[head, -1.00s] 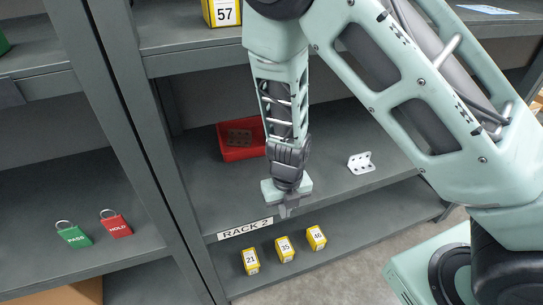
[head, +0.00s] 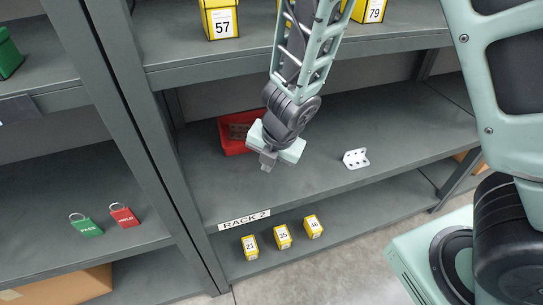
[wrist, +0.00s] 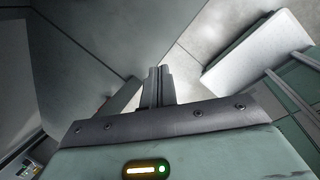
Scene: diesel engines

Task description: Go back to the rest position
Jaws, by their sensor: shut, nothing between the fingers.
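My gripper (head: 267,162) is shut and empty in the head view. It is in the air in front of the middle shelf of the rack, with its fingers pointing down. The shut fingers also show in the wrist view (wrist: 158,88), with nothing between them. Behind the gripper, a red bin (head: 231,138) stands on the shelf with a dark piece in it, and the gripper covers part of the bin's right side.
A white bracket (head: 356,158) lies on the middle shelf (head: 320,175). Small numbered yellow boxes (head: 283,237) stand below. Larger yellow boxes (head: 219,20) stand above. Grey uprights (head: 150,150) divide the racks.

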